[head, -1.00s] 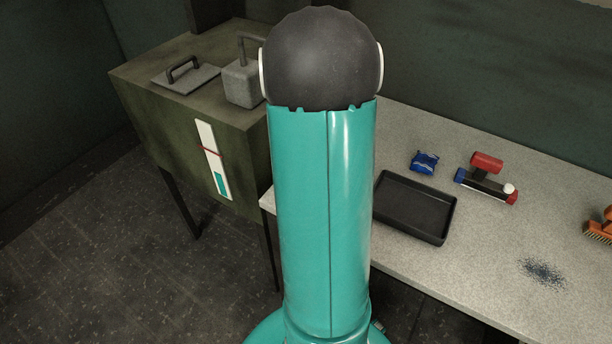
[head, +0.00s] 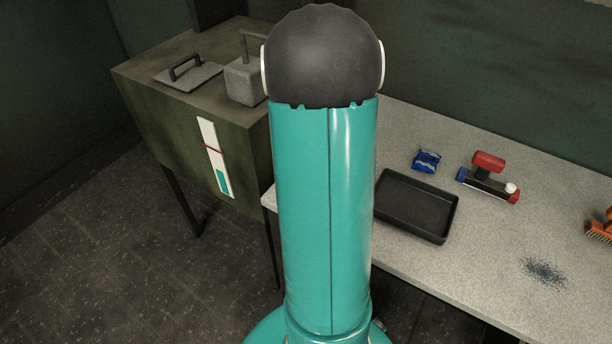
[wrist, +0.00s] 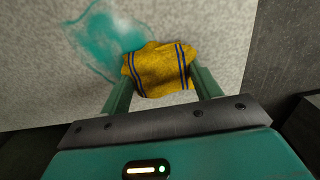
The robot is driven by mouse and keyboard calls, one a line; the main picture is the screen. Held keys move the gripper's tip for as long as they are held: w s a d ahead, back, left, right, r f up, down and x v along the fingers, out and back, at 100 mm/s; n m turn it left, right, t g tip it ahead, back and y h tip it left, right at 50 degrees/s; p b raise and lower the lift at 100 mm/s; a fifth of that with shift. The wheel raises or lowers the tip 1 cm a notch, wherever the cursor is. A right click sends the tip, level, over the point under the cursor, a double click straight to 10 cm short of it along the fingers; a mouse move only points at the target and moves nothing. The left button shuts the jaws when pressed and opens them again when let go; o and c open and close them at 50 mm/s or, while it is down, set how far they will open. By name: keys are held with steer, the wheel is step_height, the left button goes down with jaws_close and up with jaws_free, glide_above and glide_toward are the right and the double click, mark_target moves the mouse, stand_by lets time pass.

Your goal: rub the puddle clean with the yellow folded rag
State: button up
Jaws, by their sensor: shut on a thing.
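The yellow folded rag (wrist: 158,66) with dark blue stripes is in the wrist view, between the two green fingers of my gripper (wrist: 160,84). My gripper is shut on it. The teal puddle (wrist: 105,38) is a smeared patch on the speckled grey surface, to the left of the rag and above it in the picture. The rag overlaps the puddle's right edge in this view. I cannot tell whether the rag presses on the surface. In the head view my own arm hides the rag, the puddle and my gripper.
On the grey bench (head: 450,275) are a black tray (head: 415,205), a blue packet (head: 427,161), a red and black tool (head: 488,177), an orange brush (head: 600,228) and a dark speckled patch (head: 543,271). A green cabinet (head: 170,125) stands left. The wrist view shows the surface's edge near the fingers.

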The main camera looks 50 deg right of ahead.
steer(key=shift+a, duration=0.15)
steer(key=shift+s+a, duration=0.1)
steer(key=shift+a, duration=0.65)
steer(key=shift+d, duration=0.15)
steer(key=shift+d+f, duration=0.15)
steer(key=shift+d, duration=0.6)
steer(key=shift+a, duration=0.1)
steer(key=shift+a, duration=0.85)
